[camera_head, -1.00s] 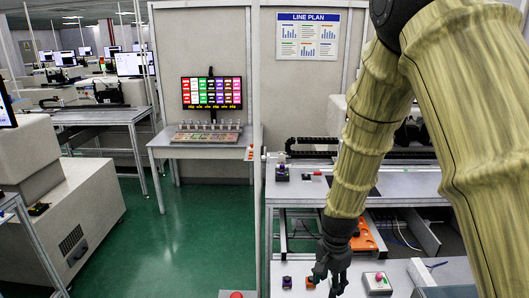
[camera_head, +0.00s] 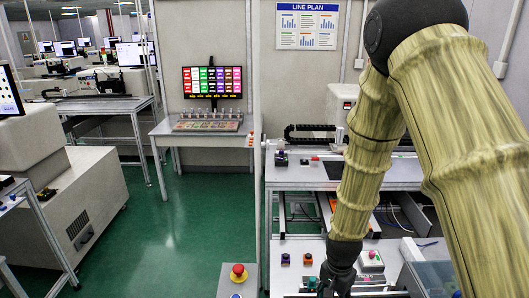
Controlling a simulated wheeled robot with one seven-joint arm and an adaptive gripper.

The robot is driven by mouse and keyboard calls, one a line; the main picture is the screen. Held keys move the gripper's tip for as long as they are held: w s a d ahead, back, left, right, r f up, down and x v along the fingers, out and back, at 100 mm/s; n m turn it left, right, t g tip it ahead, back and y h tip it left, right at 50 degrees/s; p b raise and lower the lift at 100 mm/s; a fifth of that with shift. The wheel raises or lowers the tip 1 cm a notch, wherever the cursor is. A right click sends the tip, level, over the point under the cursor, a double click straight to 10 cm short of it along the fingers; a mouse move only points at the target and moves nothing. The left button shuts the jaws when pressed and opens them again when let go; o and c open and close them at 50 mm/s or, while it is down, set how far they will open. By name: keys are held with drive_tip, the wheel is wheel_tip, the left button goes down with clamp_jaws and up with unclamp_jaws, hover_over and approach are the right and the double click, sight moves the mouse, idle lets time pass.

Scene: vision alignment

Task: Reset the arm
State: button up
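My arm, covered in a yellow bamboo-like pattern, comes down from the upper right in the head view. My gripper (camera_head: 334,283) is dark and points down at the bottom of the picture, over the front of the workbench (camera_head: 275,257) on the right. Its fingertips are at the lower edge and too small and dark to tell whether they are apart. I cannot see anything held in it. A small blue button box (camera_head: 285,259) and an orange one (camera_head: 308,259) stand to its left, and a box with a pink-red button (camera_head: 371,259) stands to its right.
A red emergency-stop button (camera_head: 238,272) sits on a grey post at bottom centre. A bench (camera_head: 205,140) with a colourful monitor (camera_head: 212,82) stands at the back. A large grey machine (camera_head: 75,200) is at left. Green floor (camera_head: 180,235) between is clear.

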drive_tip(key=s+d+f+n, duration=0.2)
drive_tip(key=s+f+n, duration=0.3)
drive_tip(key=s+f, duration=0.7)
drive_tip(key=s+d+f+n, duration=0.1)
drive_tip(key=s+f+n, duration=0.5)
drive_tip(key=s, duration=1.1)
wheel_tip(320, 180, down, 17)
drive_tip(key=m+b, duration=0.1)
drive_tip(key=b, duration=1.4)
drive_tip(key=shift+w+d+f+m, duration=0.2)
drive_tip(key=shift+w+m, duration=0.1)
drive_tip(key=shift+m, duration=0.1)
drive_tip(key=shift+s, duration=0.1)
